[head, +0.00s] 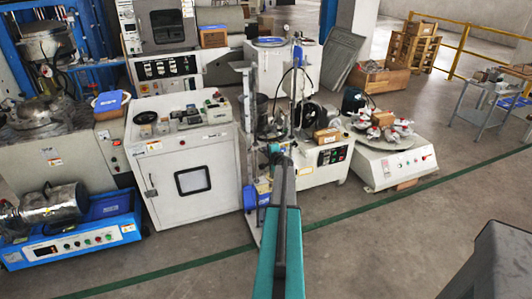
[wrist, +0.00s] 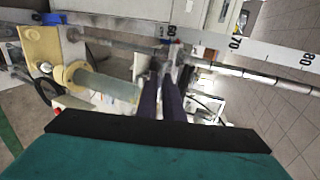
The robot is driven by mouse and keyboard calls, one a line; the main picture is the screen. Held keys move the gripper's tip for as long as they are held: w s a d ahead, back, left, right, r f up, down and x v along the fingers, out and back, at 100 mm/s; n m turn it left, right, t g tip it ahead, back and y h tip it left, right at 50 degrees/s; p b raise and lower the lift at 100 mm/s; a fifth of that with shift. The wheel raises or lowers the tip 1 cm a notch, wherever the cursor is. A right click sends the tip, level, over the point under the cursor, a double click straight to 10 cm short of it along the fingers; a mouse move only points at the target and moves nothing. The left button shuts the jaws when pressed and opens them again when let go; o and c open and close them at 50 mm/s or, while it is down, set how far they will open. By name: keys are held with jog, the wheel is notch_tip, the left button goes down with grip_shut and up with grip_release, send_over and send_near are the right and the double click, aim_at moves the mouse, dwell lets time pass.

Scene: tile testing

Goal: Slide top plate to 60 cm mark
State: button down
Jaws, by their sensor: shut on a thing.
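My gripper (wrist: 165,85) is shut, its two dark fingers close together and reaching into the test stand (head: 250,130). What they hold is small and largely hidden at the fingertips, and I cannot tell for sure whether it is the top plate. In the wrist view a white scale (wrist: 270,52) runs across the top, with marks 60, 70 and 80 legible. The fingertips are beside the scale, near the 60 mark. A blue piece (wrist: 165,41) sits by that mark. In the head view my arm hides part of the stand.
A yellowish plate (wrist: 38,48) and a pale cylinder (wrist: 105,84) lie left of the fingers. A white cabinet machine (head: 185,165) stands left of the stand. A round rotary table (head: 385,128) stands right. The floor (head: 390,240) at front right is open.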

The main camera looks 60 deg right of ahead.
jog(key=shift+f+b, duration=0.75)
jog(key=shift+b, duration=0.2)
dwell(0.8)
jog(key=c, duration=1.9)
grip_release()
jog(key=shift+s+a+r, duration=0.1)
jog(key=shift+s, duration=0.05)
jog(key=b+v, duration=0.1)
jog(key=v, duration=0.5)
jog(key=shift+s+a+r+b, duration=0.15)
jog(key=shift+s+a+b, duration=0.05)
jog(key=shift+b, duration=0.2)
jog(key=shift+w, duration=0.1)
